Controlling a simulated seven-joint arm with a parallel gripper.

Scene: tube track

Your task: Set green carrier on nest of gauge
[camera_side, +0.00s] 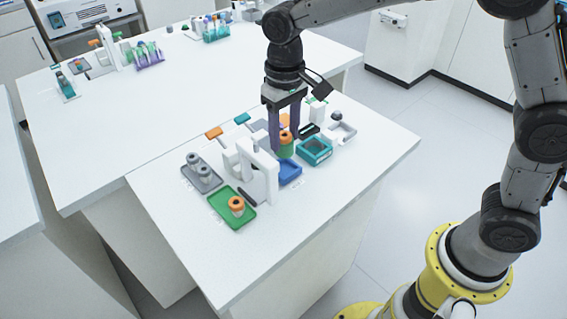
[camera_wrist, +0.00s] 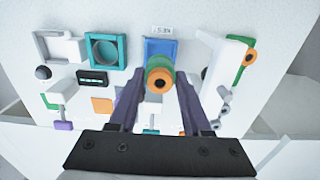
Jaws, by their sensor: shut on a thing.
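My gripper (camera_side: 285,143) is shut on a green carrier (camera_side: 286,152) with an orange top, and its purple fingers stand on either side of it. In the wrist view the carrier (camera_wrist: 151,74) is between the fingers of my gripper (camera_wrist: 158,82), its orange ring and dark centre facing the camera. It appears near the back edge of the blue tray; its height above the surface is hard to tell. A small unit with a black display (camera_side: 308,130), possibly the gauge, stands behind the teal tray; it also shows in the wrist view (camera_wrist: 93,79). Its nest cannot be made out clearly.
A white upright stand (camera_side: 262,180) is close left of my gripper. The blue tray (camera_side: 291,175), teal tray (camera_side: 315,158), green tray (camera_side: 222,213) with an orange-topped piece, and grey tray (camera_side: 187,171) surround it. The table's front right is clear.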

